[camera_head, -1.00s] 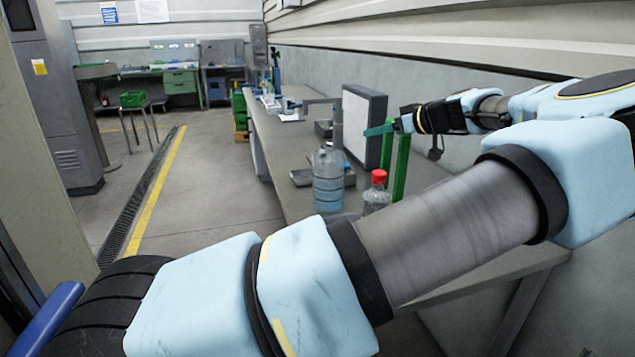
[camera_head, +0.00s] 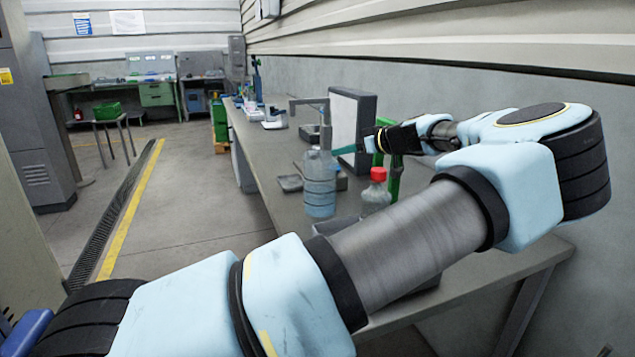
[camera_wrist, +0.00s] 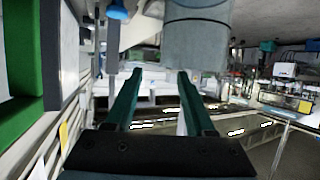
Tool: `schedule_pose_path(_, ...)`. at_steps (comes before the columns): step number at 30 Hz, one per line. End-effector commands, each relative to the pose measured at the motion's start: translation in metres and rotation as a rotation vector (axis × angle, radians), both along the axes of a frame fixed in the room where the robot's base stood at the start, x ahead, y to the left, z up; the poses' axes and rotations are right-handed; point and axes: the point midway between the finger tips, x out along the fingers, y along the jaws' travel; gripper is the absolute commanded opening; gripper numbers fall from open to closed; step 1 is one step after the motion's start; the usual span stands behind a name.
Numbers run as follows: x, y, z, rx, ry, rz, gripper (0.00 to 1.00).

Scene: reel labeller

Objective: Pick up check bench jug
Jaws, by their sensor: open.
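The jug (camera_head: 319,185), clear with bluish liquid, stands upright on the check bench (camera_head: 262,160). A bluish-grey cylinder, most likely this jug, fills the top of the wrist view (camera_wrist: 197,38), cut off by the frame edge. My gripper (camera_head: 342,151) reaches in from the right near the jug's upper part; its fingers are green. In the wrist view my gripper (camera_wrist: 159,76) is open and nothing is held between its fingers. The cylinder lies above the right finger there; whether they touch cannot be told.
A red-capped bottle (camera_head: 376,192) stands on the bench close to the jug, partly behind my arm. A panel (camera_head: 352,118) in a dark frame and a green post stand behind. A small grey tray (camera_head: 290,183) lies left of the jug. Open floor lies left of the bench.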

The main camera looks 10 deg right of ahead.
Motion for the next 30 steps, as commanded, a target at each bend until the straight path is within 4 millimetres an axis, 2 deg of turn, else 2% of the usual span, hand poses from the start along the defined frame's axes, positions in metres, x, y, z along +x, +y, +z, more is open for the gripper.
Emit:
schedule_pose_path(5, 0.009, 0.007, -0.002, 0.001, 0.002, 0.001, 0.55)
schedule_pose_path(9, 0.025, 0.019, -0.004, 0.002, 0.001, 0.002, 0.55)
schedule_pose_path(15, 0.044, 0.029, -0.016, 0.000, 0.000, 0.000, 0.55)
schedule_pose_path(23, 0.046, 0.030, -0.019, -0.001, 0.001, -0.001, 0.55)
schedule_pose_path(30, 0.046, 0.030, -0.019, 0.000, 0.001, 0.000, 0.30)
